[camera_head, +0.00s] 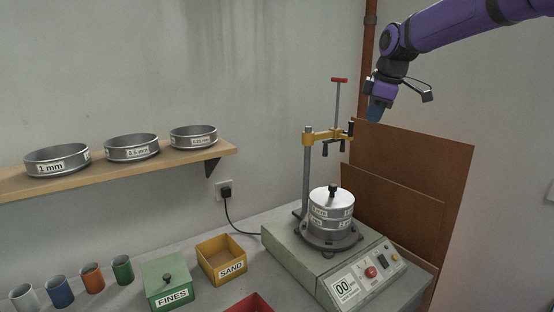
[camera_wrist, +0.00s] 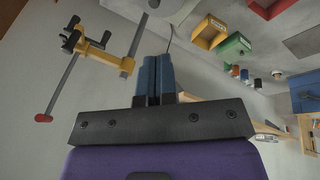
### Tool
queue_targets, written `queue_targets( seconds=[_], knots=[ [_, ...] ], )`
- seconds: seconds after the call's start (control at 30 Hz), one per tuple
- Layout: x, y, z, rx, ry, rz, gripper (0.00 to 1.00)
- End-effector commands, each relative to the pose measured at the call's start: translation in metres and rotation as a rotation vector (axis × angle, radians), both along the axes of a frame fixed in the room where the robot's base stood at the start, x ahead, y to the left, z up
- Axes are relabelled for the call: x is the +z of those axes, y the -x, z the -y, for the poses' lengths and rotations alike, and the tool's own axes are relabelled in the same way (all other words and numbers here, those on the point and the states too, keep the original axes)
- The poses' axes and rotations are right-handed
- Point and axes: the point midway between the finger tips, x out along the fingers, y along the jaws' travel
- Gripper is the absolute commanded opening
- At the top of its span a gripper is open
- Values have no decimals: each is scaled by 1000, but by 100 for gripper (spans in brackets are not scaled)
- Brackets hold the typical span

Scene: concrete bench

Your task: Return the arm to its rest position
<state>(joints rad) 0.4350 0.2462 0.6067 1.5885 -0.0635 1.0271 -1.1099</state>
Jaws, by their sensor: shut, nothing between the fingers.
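My gripper (camera_head: 375,111) hangs at the end of my purple arm at the upper right of the head view. Its blue fingers point down beside the yellow clamp bar (camera_head: 326,136) of the sieve shaker (camera_head: 318,262); I cannot tell the exact gap. In the wrist view my gripper (camera_wrist: 153,62) shows its two blue fingers closed together with nothing between them. The yellow clamp with its red-ended rod is at the left of the wrist view. A stack of silver sieves (camera_head: 331,210) with a lid stands on the shaker.
A shelf (camera_head: 200,160) on the left wall holds three sieves. On the bench are a yellow SAND box (camera_head: 222,262), a green FINES box (camera_head: 168,285), several coloured cups and part of a red container (camera_head: 250,304). Brown boards (camera_head: 420,165) stand behind the shaker. A rust-coloured pipe (camera_head: 369,45) runs up the wall.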

Motion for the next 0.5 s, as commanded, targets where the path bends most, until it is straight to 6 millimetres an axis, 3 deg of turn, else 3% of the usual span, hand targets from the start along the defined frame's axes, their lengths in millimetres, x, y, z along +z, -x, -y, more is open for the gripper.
queue_targets(
  seconds=[0.03, 0.2, 0.5],
  knots=[
    [4, 20, -5, -41, 17, 0, 0],
    [11, 78, -8, -215, 39, 0, 0],
    [13, 187, 4, -540, 8, 35, 0]
  ],
)
